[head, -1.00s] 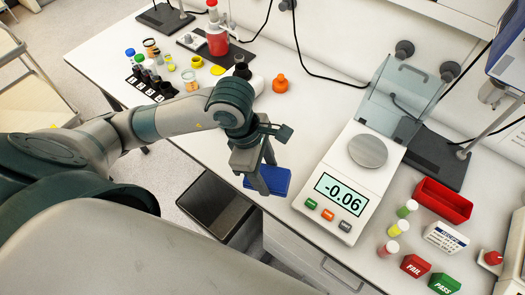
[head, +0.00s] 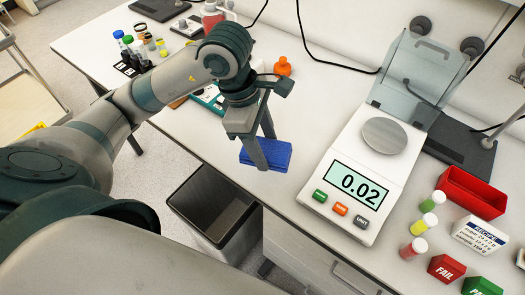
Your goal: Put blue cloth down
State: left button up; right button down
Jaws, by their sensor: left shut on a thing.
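The blue cloth (head: 274,154) is a flat blue folded block near the front edge of the white bench, left of the scale. My left gripper (head: 262,150) points down over it, with its fingers at the cloth's left part, and is shut on it. I cannot tell whether the cloth touches the bench top. My right gripper is not in view.
A red tray (head: 470,193) and several capped vials stand further right. An orange bottle (head: 283,66) is behind. A dark bin (head: 213,205) stands on the floor below the bench edge.

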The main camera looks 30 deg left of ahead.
aim_at(262, 137)
pick_arm(q)
jog(key=w+a+f, duration=0.1)
jog(key=w+a+f+p, duration=0.1)
jog(key=w, duration=0.1)
jog(key=shift+w+a+f, duration=0.15)
jog(key=shift+w+a, duration=0.05)
jog(key=shift+w+a+f+p, duration=0.2)
jog(key=shift+w+f+p, duration=0.1)
jog(key=shift+w, duration=0.1)
jog(key=shift+f+p, duration=0.75)
jog(key=shift+f, duration=1.25)
jog(key=shift+f, duration=0.1)
